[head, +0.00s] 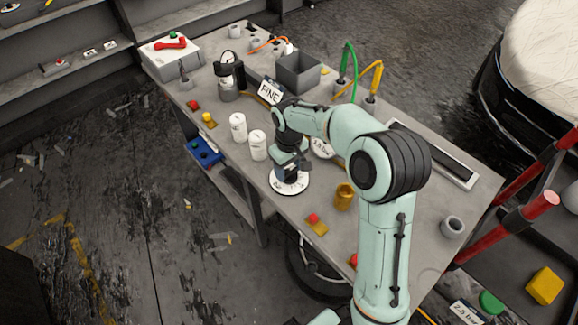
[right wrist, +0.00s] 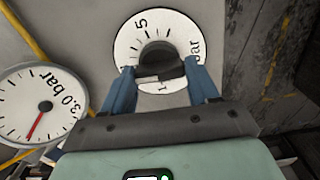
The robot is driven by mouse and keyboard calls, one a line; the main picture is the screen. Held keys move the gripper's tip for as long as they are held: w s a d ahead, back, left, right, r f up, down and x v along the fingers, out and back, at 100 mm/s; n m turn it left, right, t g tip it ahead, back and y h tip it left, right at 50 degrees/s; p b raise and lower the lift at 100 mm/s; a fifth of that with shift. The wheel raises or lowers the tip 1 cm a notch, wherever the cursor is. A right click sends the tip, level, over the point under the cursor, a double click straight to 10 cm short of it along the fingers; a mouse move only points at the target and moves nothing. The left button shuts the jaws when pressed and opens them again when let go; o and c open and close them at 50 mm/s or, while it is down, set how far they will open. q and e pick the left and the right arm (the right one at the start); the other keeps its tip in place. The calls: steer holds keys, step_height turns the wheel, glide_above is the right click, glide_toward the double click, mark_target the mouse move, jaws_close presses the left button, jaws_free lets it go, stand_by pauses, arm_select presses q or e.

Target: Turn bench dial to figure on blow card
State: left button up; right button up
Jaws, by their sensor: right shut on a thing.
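The bench dial (head: 290,187) is a white disc with dark marks on the bench top, partly hidden under my right gripper (head: 289,170). In the right wrist view the dial's face (right wrist: 128,46) shows a "5", part of a "1" and "bar". My right gripper (right wrist: 160,76) has its blue fingers on either side of the black dial knob (right wrist: 158,55), shut on it. A card (head: 467,311) at the lower right reads "2.5 bar", and a card on the bench (head: 270,92) reads "FINE". My left gripper is out of view.
A round gauge (right wrist: 40,105) with a red needle, marked "3.0 bar", lies beside the dial. White bottles (head: 257,145), a yellow cup (head: 344,195) and a red-topped block (head: 316,224) stand near the dial. A grey bin (head: 299,70) is farther back.

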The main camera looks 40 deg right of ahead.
mark_target(289, 170)
steer(key=n, duration=0.4)
steer(key=shift+r+n, duration=0.1)
steer(key=shift+n, duration=0.2)
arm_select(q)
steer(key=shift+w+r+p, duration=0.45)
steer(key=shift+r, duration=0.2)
arm_select(e)
steer(key=shift+n, duration=1.9)
steer(key=o, duration=1.1)
steer(key=shift+c, duration=0.2)
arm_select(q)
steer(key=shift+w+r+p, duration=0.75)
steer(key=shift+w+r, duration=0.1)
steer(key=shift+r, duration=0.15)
arm_select(e)
step_height(289, 170, up, 13)
steer(key=shift+r, duration=0.15)
